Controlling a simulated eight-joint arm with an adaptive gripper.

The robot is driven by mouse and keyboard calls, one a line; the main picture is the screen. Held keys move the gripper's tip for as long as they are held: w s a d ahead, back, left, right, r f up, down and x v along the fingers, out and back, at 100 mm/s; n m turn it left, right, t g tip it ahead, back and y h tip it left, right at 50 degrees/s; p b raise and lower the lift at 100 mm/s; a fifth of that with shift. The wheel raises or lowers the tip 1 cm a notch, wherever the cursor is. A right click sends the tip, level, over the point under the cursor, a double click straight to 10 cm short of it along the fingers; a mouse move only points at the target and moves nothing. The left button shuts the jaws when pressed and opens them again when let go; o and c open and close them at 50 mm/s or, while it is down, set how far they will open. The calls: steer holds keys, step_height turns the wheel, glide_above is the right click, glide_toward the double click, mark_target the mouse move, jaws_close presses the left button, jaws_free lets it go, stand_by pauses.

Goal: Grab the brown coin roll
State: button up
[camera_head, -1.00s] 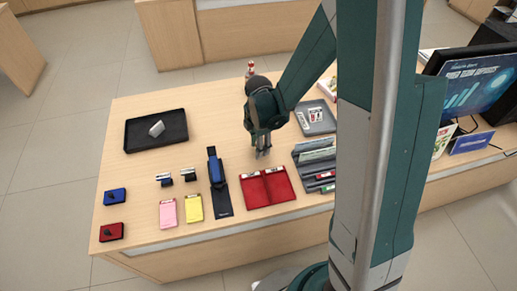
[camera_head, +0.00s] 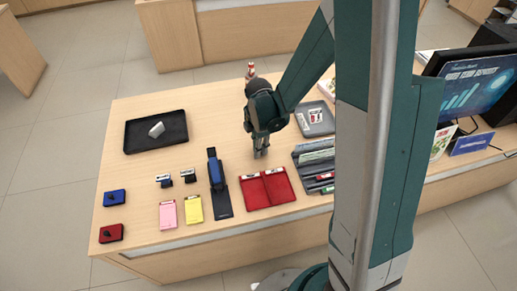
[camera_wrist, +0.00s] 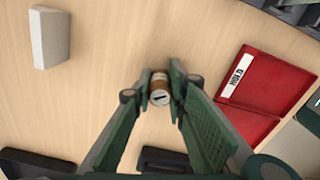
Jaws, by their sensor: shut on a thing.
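The brown coin roll (camera_wrist: 159,88) is a small brown cylinder with a paler band and a dark mark on its end, seen in the wrist view. My gripper (camera_wrist: 160,95) is shut on it, with one green fingertip against each side. In the head view my gripper (camera_head: 261,152) points down low over the middle of the counter, above and left of the red folder. The coin roll cannot be made out there.
The red folder (camera_head: 267,188) lies in front of my gripper. A blue stamp-like item (camera_head: 215,168) stands to the left, a sloped grey organizer (camera_head: 315,160) to the right. A grey tray (camera_head: 323,127) and a black tray (camera_head: 136,135) lie farther off. Bare wood lies left of my gripper.

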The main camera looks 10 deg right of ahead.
steer(key=shift+r, duration=0.2)
steer(key=shift+r+p, duration=1.15)
steer(key=shift+r, duration=3.65)
steer(key=shift+a, duration=0.1)
